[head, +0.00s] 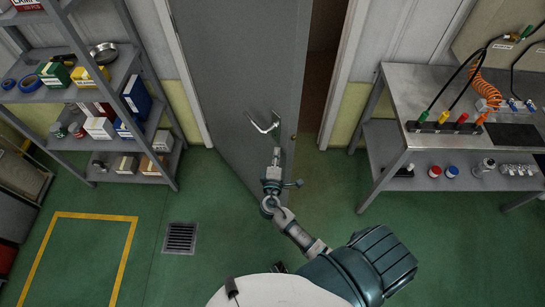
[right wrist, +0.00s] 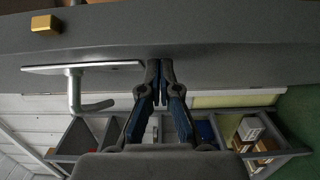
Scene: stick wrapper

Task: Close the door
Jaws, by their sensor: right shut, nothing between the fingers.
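The grey door (head: 232,60) stands ajar in the head view, with a dark gap (head: 318,65) between its right edge and the frame. Its metal lever handle (head: 265,125) sits near that edge; in the right wrist view the handle (right wrist: 90,105) is left of my fingers. A brass latch (right wrist: 46,24) shows on the door's edge there. My right gripper (head: 277,151) is shut and empty, below the handle in the head picture. In the right wrist view its fingertips (right wrist: 159,64) are at the door's face; I cannot tell whether they touch. My left gripper is not in view.
A shelf rack (head: 110,90) with boxes and tape rolls stands left of the door. A metal workbench (head: 412,92) with cables and small jars stands on the right. The green floor (head: 200,208) is open around a drain grate (head: 180,238).

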